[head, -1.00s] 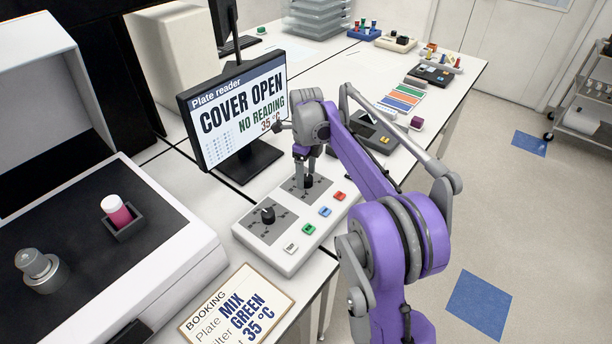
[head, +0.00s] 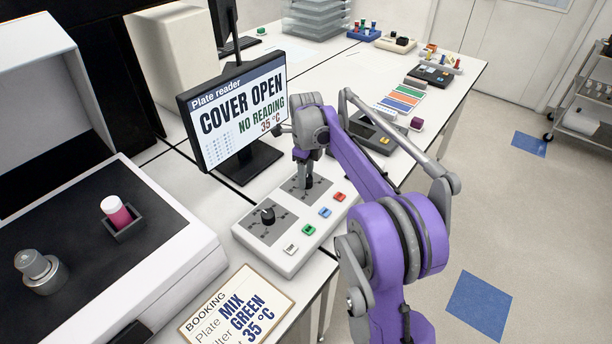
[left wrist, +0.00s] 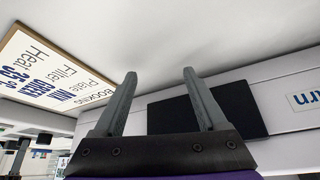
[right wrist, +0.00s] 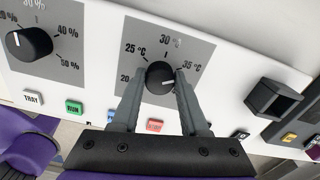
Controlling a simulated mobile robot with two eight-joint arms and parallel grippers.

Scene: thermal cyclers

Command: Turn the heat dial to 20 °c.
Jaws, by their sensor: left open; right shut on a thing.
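The heat dial (right wrist: 160,77) is a black round knob on a grey plate marked from 20 to 35 °C. A white mark on the knob lies on its right side, roughly toward the 35 °C label. My right gripper (right wrist: 162,80) is shut on the dial, one finger on each side; in the head view the right gripper (head: 306,184) reaches down onto the panel and hides most of the dial. The monitor (head: 240,112) reads "COVER OPEN", "NO READING" and 35 °C. My left gripper (left wrist: 160,73) is open and empty.
A second dial (head: 267,216) with percent marks sits on the same control panel (head: 285,262), with several coloured buttons along its front. A booking card (head: 238,310) reads MIX, GREEN, 35 °C. The plate reader (head: 165,215) stands open at the left, holding a pink-filled vial (head: 116,212).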

